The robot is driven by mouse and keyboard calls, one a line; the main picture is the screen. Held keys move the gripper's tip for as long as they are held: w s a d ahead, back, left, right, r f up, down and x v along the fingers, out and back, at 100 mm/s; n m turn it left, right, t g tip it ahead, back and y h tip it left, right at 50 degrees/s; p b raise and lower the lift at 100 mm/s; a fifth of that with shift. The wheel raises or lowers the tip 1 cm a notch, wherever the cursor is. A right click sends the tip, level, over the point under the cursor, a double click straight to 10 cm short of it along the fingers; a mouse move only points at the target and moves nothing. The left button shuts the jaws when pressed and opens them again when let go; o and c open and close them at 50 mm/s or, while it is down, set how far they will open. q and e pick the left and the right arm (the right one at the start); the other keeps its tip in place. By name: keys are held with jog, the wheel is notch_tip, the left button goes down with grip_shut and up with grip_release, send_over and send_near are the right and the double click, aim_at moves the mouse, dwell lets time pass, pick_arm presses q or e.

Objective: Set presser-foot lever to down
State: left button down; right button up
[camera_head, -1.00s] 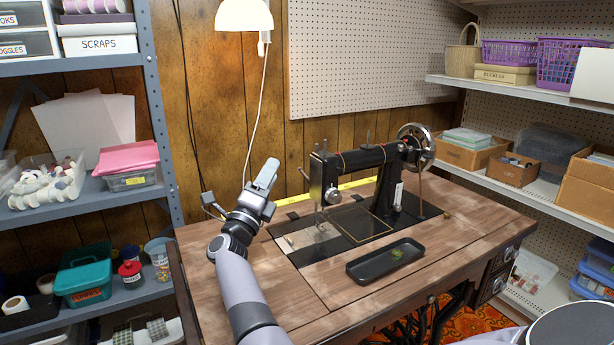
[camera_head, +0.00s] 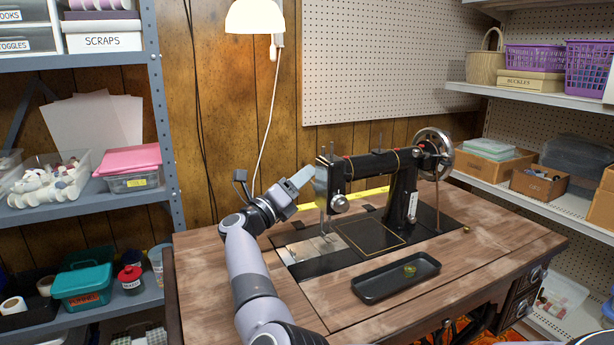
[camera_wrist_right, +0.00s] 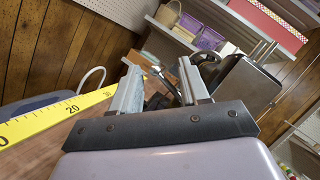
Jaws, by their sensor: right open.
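The black sewing machine (camera_head: 378,165) stands on the wooden table, its needle end facing left and its handwheel (camera_head: 433,152) at the right. My right gripper (camera_head: 306,180) is beside the left end of the machine's head, near the round dial (camera_head: 339,203). In the right wrist view the two fingers of my right gripper (camera_wrist_right: 160,86) are apart. A small shiny metal part (camera_wrist_right: 157,73) shows between and beyond them; I cannot tell whether it is the presser-foot lever or whether the fingers touch anything. The lever is not clearly visible in the head view. My left gripper is not in view.
A black tray (camera_head: 372,287) with a small green item lies at the table's front. A yellow measuring tape (camera_wrist_right: 52,117) runs behind the machine. A lamp (camera_head: 254,17) hangs above at the back wall. Shelves stand on both sides.

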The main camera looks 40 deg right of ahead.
jog(key=shift+x, duration=1.2)
jog(key=shift+c, duration=0.3)
grip_shut()
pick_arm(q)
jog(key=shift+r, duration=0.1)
pick_arm(e)
jog(key=shift+f, duration=0.1)
pick_arm(q)
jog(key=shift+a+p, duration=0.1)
jog(key=shift+p, duration=0.25)
pick_arm(e)
jog(key=shift+f+n, duration=0.1)
jog(key=shift+n, duration=0.3)
